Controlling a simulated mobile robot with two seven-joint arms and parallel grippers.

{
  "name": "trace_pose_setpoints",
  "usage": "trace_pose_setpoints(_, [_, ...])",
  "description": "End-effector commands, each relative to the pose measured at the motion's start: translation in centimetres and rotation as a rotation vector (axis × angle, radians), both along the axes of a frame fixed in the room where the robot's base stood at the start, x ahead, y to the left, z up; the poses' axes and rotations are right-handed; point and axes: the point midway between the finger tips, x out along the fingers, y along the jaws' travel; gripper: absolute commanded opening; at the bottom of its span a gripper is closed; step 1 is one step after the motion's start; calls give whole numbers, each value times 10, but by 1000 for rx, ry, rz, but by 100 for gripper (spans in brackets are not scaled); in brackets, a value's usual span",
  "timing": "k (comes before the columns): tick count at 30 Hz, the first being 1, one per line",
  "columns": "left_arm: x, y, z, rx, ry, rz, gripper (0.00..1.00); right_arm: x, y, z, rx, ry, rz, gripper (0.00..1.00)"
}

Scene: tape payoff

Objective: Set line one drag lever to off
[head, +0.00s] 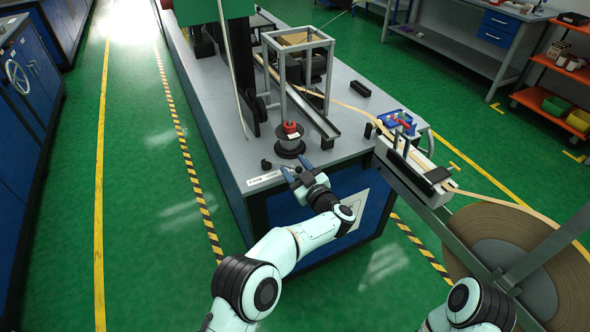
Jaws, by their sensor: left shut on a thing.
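My left gripper (292,172) is at the front edge of the grey machine bench, just right of a white label plate (264,179). Its jaws are shut on a small part there, which I take to be the line one drag lever; the fingers hide most of it, and its setting cannot be read. A dark spool-like drum with a red knob (290,128) on top stands just behind the gripper. A small black knob (266,163) sits to the gripper's left. My right arm shows at the lower right, but its gripper is out of view.
The grey bench top (349,132) carries a metal frame (299,70) and a guide rail. A tape guide with a blue part (398,120) is at the right, above a large brown tape reel (520,262). Green floor is clear on the left.

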Motion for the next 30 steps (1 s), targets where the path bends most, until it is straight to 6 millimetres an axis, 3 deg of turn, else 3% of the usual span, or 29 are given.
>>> trace_pose_setpoints(17, [-5,-3,3,4,-4,-1,46,0,0,0,0,0,0,55])
trace_pose_setpoints(30, [-81,-54,2,2,-3,0,46,0,0,2,1,2,1,55])
